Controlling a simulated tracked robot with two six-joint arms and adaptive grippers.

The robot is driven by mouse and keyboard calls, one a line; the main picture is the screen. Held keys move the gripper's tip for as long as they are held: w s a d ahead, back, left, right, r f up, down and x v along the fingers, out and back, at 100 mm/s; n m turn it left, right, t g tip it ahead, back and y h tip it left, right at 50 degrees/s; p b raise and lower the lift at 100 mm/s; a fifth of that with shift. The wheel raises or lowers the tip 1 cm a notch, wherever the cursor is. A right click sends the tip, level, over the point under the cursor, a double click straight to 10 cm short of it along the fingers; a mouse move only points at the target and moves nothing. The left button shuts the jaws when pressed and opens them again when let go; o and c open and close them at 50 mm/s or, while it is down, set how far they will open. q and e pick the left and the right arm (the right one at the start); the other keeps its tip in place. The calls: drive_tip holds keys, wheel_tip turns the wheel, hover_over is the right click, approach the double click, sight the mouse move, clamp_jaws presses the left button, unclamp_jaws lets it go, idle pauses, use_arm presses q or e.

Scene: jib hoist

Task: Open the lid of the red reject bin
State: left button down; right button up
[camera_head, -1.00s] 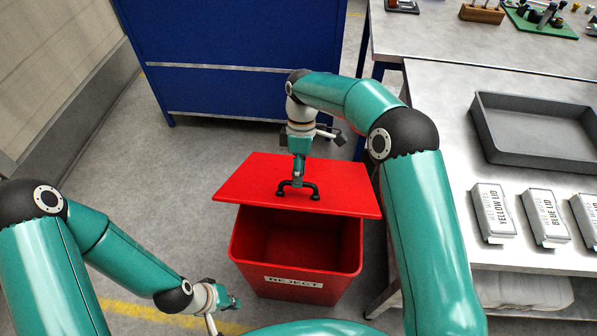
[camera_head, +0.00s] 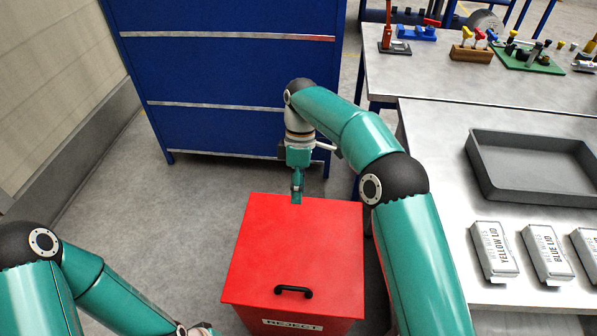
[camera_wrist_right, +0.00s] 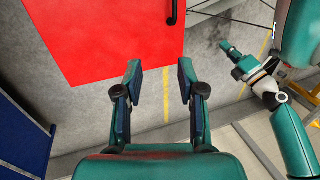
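The red reject bin (camera_head: 300,326) stands on the floor with its red lid (camera_head: 290,245) down flat over its top. The lid's black handle (camera_head: 293,291) is near the front edge, with nothing holding it. My right gripper (camera_head: 296,198) is by the lid's back edge, away from the handle. The right wrist view shows its two fingers (camera_wrist_right: 162,85) apart and empty, with part of the lid (camera_wrist_right: 110,35) and handle (camera_wrist_right: 173,10) nearby. My left gripper (camera_wrist_right: 232,48) shows small in that view; its finger state is unclear.
A blue cabinet (camera_head: 230,75) stands behind the bin. A metal table (camera_head: 445,180) on the right holds a grey tray (camera_head: 480,174) and several labelled lid boxes (camera_head: 495,250). Open floor (camera_head: 180,220) lies left of the bin.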

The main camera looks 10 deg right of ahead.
drive_tip(key=shift+v, duration=2.4)
